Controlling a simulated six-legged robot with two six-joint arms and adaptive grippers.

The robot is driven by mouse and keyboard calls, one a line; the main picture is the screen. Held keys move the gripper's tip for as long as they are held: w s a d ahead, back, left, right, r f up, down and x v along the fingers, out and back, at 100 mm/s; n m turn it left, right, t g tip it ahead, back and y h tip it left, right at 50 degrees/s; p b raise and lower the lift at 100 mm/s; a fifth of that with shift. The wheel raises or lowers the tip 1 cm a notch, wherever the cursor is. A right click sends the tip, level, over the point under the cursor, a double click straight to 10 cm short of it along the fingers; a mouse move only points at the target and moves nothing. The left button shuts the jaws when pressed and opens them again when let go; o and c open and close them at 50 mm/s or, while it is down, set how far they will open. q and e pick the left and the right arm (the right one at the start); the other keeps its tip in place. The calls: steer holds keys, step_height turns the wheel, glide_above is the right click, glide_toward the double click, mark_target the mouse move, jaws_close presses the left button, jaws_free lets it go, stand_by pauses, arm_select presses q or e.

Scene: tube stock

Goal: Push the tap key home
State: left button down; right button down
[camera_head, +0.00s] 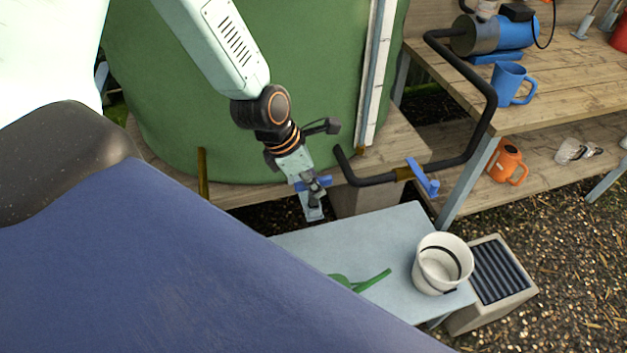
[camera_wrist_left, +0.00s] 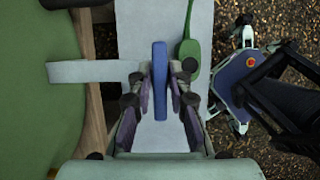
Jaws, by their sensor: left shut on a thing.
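My left gripper (camera_head: 315,197) is shut on a blue bar, which I take to be the tap key (camera_head: 301,185). In the left wrist view the blue tap key (camera_wrist_left: 160,70) stands out between the fingers of my left gripper (camera_wrist_left: 161,100). A black pipe with a blue valve lever (camera_head: 422,178) is to the right, apart from the gripper. My right gripper is not in view.
A grey bench (camera_head: 395,232) bears a green handled tool (camera_head: 365,281) and a white bucket (camera_head: 441,264). A brass pipe (camera_head: 203,174) stands left of the gripper. The bent black pipe (camera_head: 488,105) leads to a blue pump (camera_head: 515,33) on a wooden shelf, near a blue mug (camera_head: 509,82).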

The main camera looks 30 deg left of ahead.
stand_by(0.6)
arm_select(q)
steer(key=shift+f+b, duration=1.9)
steer(key=shift+b, duration=0.3)
stand_by(1.0)
stand_by(0.5)
steer(key=c, duration=1.2)
jaws_free()
steer(key=shift+o, duration=0.2)
